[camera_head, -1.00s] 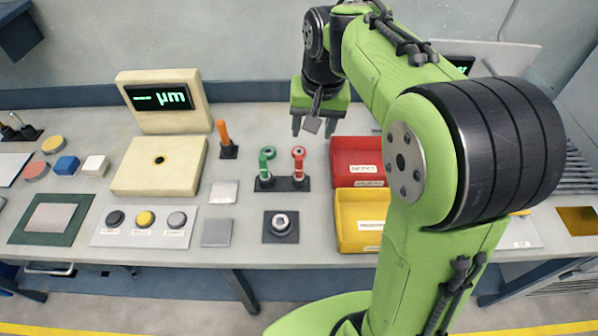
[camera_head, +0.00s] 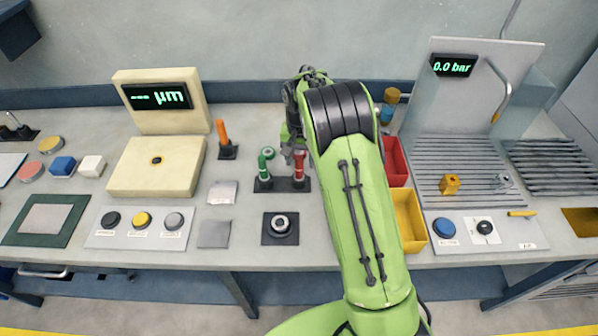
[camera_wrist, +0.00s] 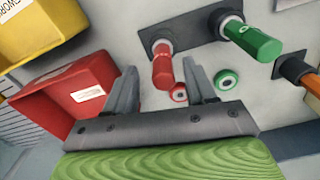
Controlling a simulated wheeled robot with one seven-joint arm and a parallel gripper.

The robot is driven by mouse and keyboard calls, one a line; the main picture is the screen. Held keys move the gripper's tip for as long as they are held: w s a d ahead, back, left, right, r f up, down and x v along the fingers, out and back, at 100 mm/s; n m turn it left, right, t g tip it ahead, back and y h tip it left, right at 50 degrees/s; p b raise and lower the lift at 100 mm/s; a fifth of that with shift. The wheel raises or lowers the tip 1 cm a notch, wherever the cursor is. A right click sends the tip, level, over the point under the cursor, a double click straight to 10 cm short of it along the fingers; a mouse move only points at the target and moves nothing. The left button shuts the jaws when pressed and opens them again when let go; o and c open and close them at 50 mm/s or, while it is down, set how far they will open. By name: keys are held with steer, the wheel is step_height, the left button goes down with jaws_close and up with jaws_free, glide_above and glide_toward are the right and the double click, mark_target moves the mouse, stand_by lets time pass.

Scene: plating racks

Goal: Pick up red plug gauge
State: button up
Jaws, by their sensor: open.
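The red plug gauge (camera_head: 299,166) stands upright in the right place of a dark holder (camera_head: 282,186), partly covered by my gripper in the head view. In the wrist view the red plug gauge (camera_wrist: 163,66) shows between the two fingers of my gripper (camera_wrist: 161,84), which are open with a gap on either side of it. I cannot tell how far its handle reaches in between them. In the head view my gripper (camera_head: 292,150) is just above and behind the gauge. The green plug gauge (camera_head: 263,166) stands in the same holder to the left.
A green ring (camera_head: 267,152) and a red ring (camera_wrist: 179,92) lie behind the holder. An orange-handled tool (camera_head: 222,135) stands to the left. Red (camera_head: 396,163) and yellow (camera_head: 409,222) bins are to the right, partly hidden by my arm. A dark-based ring (camera_head: 280,226) lies in front.

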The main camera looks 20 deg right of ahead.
mark_target(299, 169)
steer(key=f, duration=0.5)
steer(key=shift+w+a+f, duration=0.1)
steer(key=shift+w+a, duration=0.05)
steer(key=shift+a, duration=0.05)
steer(key=c, duration=1)
steer(key=shift+o, duration=0.2)
